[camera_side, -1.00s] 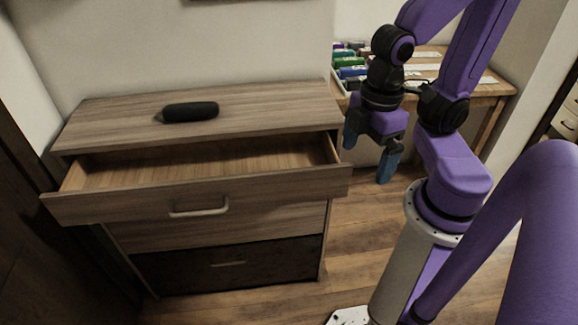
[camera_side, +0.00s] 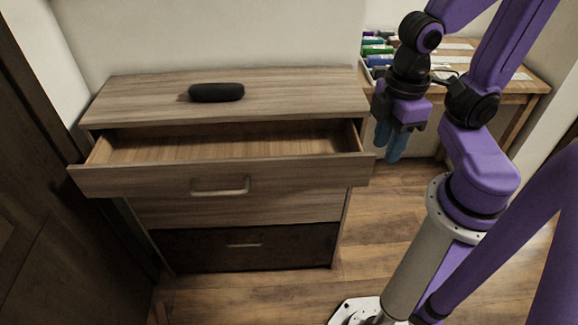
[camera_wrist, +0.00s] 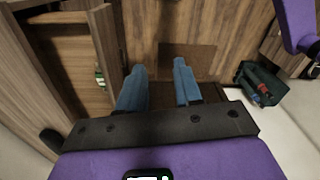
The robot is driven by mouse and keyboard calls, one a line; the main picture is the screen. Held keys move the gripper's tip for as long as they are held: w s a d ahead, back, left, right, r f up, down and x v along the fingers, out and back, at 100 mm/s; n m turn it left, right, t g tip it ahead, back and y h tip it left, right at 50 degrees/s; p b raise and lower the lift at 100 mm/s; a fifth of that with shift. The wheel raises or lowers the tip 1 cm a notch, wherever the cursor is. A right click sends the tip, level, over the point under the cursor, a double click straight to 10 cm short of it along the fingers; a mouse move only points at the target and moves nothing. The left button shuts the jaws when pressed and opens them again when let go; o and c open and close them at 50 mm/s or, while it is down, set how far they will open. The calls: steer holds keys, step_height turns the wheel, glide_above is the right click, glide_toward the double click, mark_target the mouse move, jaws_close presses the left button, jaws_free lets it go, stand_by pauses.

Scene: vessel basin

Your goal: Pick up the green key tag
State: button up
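A small green and white item (camera_wrist: 100,78), likely the green key tag, lies inside the open top drawer (camera_wrist: 72,62) in the wrist view. It is too small to make out fully. In the side view the drawer (camera_side: 215,180) shows pulled out, and its front hides most of the floor inside, so no tag shows there. My gripper (camera_side: 390,157) hangs just right of the drawer with its blue fingers down. In the wrist view my gripper (camera_wrist: 158,80) shows a clear gap between the fingers with nothing held. The tag is left of the fingers, apart from them.
A dark rounded cylinder (camera_side: 216,92) lies on the dresser top (camera_side: 285,92). A desk (camera_side: 505,85) with a tray of colored items stands behind my arm. In the wrist view a dark green box (camera_wrist: 262,84) is at the right. Wooden floor (camera_side: 375,225) is clear right of the dresser.

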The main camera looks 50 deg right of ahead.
steer(key=w+d+f+m+y, duration=0.2)
steer(key=w+m, duration=0.6)
steer(key=m, duration=0.5)
steer(key=w+d+f+m+y, duration=0.1)
steer(key=w+d+m, duration=0.1)
steer(key=w+m, duration=0.85)
steer(key=s+d+f+m+t, duration=0.25)
steer(key=d+m, duration=0.25)
steer(key=m, duration=0.9)
steer(key=shift+w+x, duration=0.25)
steer(key=shift+x, duration=2.55)
steer(key=shift+w+x, duration=0.25)
steer(key=shift+x, duration=2.5)
steer(key=shift+w+x, duration=0.2)
steer(key=shift+x, duration=2.6)
steer(key=shift+a+r, duration=0.1)
steer(key=shift+r, duration=0.1)
jaws_close()
